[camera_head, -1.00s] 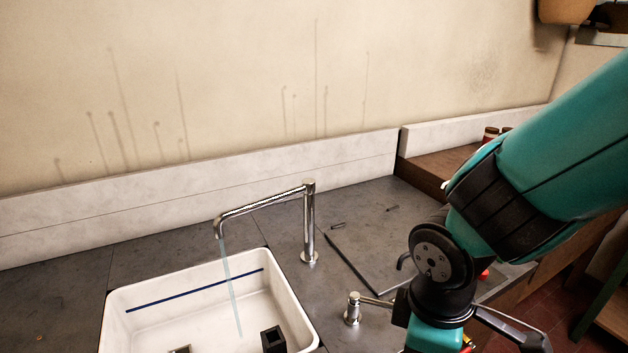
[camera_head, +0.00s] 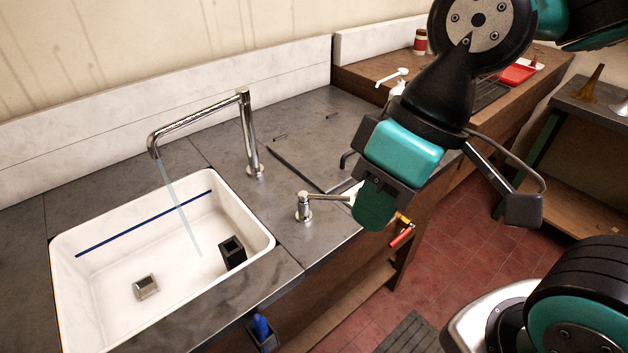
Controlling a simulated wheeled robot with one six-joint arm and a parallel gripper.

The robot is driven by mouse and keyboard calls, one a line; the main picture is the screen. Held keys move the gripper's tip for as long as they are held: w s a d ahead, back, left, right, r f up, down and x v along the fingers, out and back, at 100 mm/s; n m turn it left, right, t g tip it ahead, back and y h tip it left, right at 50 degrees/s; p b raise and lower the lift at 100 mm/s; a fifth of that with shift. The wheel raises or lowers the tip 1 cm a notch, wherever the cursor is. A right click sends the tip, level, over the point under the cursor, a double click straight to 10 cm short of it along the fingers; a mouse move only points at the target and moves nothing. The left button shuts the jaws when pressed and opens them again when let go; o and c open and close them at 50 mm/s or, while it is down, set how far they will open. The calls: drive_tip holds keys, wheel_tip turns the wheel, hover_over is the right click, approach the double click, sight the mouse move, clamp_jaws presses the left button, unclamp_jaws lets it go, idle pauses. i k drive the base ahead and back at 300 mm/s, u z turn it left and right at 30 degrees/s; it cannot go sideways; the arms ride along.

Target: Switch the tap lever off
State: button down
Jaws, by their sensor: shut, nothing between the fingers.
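The tap lever (camera_head: 325,197) is a thin metal bar that sticks out to the right from a short chrome post (camera_head: 304,209) on the dark counter, right of the sink. The tall chrome tap (camera_head: 249,135) stands behind it, its spout reaching left over the sink. A thin stream of water (camera_head: 180,208) runs from the spout into the sink. My gripper (camera_head: 374,208) is shut and empty, pointing down at the lever's right end. It overlaps the lever tip in the picture; I cannot tell whether they touch.
The white sink (camera_head: 68,258) holds a small black box (camera_head: 232,252) and a metal drain piece (camera_head: 146,287). A white pump bottle (camera_head: 397,86) and a red tray (camera_head: 518,72) stand farther back. A blue-handled item (camera_head: 261,327) hangs at the counter's front edge.

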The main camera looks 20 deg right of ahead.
sight(304, 196)
drive_tip(key=u, duration=0.9)
drive_tip(key=k, duration=0.6)
drive_tip(key=z, duration=0.8)
drive_tip(key=i, duration=1)
